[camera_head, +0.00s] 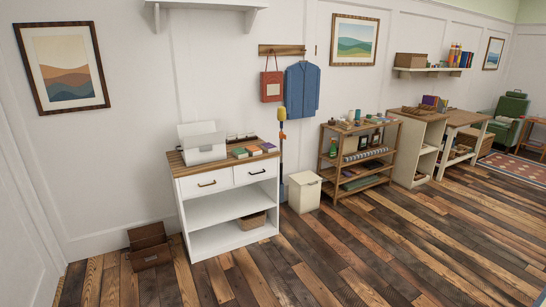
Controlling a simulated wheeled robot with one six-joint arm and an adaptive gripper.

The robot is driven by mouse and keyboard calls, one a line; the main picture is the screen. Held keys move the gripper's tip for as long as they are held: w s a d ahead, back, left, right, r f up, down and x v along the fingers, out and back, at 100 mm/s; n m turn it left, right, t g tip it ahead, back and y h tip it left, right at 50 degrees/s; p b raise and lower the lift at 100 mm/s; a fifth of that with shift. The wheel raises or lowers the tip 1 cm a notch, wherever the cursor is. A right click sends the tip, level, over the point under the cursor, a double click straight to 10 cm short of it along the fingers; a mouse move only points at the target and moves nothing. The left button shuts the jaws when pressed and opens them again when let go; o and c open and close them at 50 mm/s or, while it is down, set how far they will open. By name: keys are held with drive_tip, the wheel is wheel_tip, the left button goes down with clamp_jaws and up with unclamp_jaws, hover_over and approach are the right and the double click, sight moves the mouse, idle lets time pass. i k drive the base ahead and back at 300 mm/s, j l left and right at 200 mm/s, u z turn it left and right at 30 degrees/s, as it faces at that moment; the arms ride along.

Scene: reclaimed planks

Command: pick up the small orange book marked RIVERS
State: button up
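A row of small books lies flat on the wooden top of the white cabinet (230,207), near its right front edge. One of them looks orange (254,150); it lies between a greenish book (240,153) and a bluish-purple book (268,147). Any lettering is too small to read, so I cannot tell whether it is marked RIVERS. My gripper is not in view.
A white printer-like box (203,143) stands on the cabinet's left part. A white bin (304,192) and a wooden shelf unit (357,165) stand to the right. The plank floor (350,250) in front is clear.

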sight(254, 150)
drive_tip(key=i+j+u, duration=0.3)
drive_tip(key=i, duration=0.6)
drive_tip(key=i+u, duration=0.3)
drive_tip(key=i, duration=0.6)
drive_tip(key=i+z, duration=0.1)
drive_tip(key=i, duration=0.5)
drive_tip(key=i+j, duration=0.15)
drive_tip(key=i, duration=0.45)
drive_tip(key=i+j+z, duration=0.15)
drive_tip(key=i, duration=0.45)
drive_tip(key=i+j+z, duration=0.15)
drive_tip(key=i+z, duration=0.15)
drive_tip(key=i, duration=0.25)
